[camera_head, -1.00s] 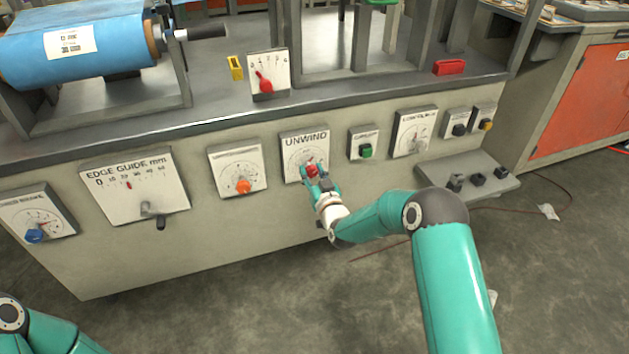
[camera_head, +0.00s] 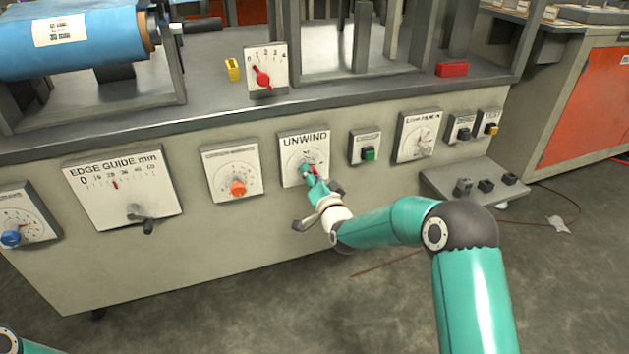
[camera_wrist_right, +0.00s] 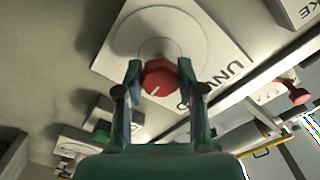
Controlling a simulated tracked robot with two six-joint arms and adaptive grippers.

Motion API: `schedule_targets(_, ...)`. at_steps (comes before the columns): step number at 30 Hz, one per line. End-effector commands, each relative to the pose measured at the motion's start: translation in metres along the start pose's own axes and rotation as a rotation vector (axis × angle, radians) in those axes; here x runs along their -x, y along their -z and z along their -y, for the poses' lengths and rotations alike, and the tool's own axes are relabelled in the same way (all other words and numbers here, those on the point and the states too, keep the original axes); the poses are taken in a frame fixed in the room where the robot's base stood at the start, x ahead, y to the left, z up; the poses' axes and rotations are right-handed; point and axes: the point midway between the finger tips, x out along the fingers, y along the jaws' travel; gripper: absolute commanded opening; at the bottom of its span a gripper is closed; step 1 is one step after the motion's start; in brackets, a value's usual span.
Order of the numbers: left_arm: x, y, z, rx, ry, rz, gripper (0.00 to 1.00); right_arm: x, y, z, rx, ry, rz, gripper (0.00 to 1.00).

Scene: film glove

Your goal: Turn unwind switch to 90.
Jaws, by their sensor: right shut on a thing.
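The unwind switch is a white panel marked UNWIND (camera_head: 303,139) on the machine's front, with a round dial and a red knob. In the right wrist view the red knob (camera_wrist_right: 160,80) sits between my two fingers, and a short white line shows on its face. My right gripper (camera_head: 308,170) is at the dial, shut on the red knob, and hides most of it in the head view. In the right wrist view the gripper (camera_wrist_right: 160,74) has one finger on each side of the knob. The dial's numbers are too small to read. My left gripper is out of view.
To the left are a panel with an orange knob (camera_head: 238,188) and the edge guide panel (camera_head: 110,190). To the right are a green button (camera_head: 369,154) and another dial panel (camera_head: 416,135). A small shelf (camera_head: 440,181) juts out lower right.

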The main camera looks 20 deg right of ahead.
Motion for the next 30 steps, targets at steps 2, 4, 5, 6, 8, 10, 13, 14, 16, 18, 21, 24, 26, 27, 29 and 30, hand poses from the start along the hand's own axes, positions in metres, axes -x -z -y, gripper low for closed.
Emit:
schedule_targets(2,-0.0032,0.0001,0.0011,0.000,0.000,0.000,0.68,0.0005,-0.0001,-0.0042,-0.022,-0.008,-0.001,0.03)
schedule_targets(4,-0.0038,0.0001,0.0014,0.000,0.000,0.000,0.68,0.0005,0.0002,-0.0040,-0.034,-0.008,-0.001,0.03)
schedule_targets(5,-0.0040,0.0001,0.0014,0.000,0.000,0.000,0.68,0.0005,0.0003,-0.0040,-0.037,-0.008,-0.001,0.03)
schedule_targets(6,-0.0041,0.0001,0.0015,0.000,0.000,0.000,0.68,0.0005,0.0005,-0.0039,-0.041,-0.008,-0.001,0.03)
schedule_targets(8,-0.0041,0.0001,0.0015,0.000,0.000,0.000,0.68,0.0005,0.0007,-0.0039,-0.045,-0.009,-0.001,0.03)
schedule_targets(10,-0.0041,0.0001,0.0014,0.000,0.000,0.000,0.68,0.0005,0.0008,-0.0039,-0.046,-0.009,-0.001,0.03)
schedule_targets(13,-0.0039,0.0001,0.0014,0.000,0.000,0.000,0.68,0.0005,0.0010,-0.0041,-0.046,-0.009,-0.001,0.03)
schedule_targets(14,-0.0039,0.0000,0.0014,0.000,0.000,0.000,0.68,0.0005,0.0010,-0.0041,-0.046,-0.009,-0.002,0.03)
schedule_targets(16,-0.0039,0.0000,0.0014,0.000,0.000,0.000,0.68,0.0005,0.0011,-0.0042,-0.046,-0.009,-0.002,0.03)
schedule_targets(18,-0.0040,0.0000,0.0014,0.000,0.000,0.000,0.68,0.0005,0.0012,-0.0044,-0.045,-0.010,-0.002,0.41)
schedule_targets(21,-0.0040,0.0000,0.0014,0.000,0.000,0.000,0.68,0.0004,0.0012,-0.0042,-0.044,-0.009,-0.002,0.58)
schedule_targets(24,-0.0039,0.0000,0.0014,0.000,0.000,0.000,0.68,0.0003,0.0009,-0.0032,-0.043,-0.007,-0.002,0.64)
schedule_targets(26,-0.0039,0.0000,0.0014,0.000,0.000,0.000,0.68,0.0003,0.0008,-0.0026,-0.043,-0.006,-0.001,0.64)
schedule_targets(27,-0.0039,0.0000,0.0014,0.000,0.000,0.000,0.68,0.0002,0.0008,-0.0023,-0.042,-0.005,-0.001,0.64)
schedule_targets(29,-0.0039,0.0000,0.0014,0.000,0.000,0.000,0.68,0.0002,0.0007,-0.0020,-0.042,-0.004,-0.001,0.64)
schedule_targets(30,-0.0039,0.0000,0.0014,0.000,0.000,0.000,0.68,0.0002,0.0007,-0.0018,-0.042,-0.004,-0.001,0.64)
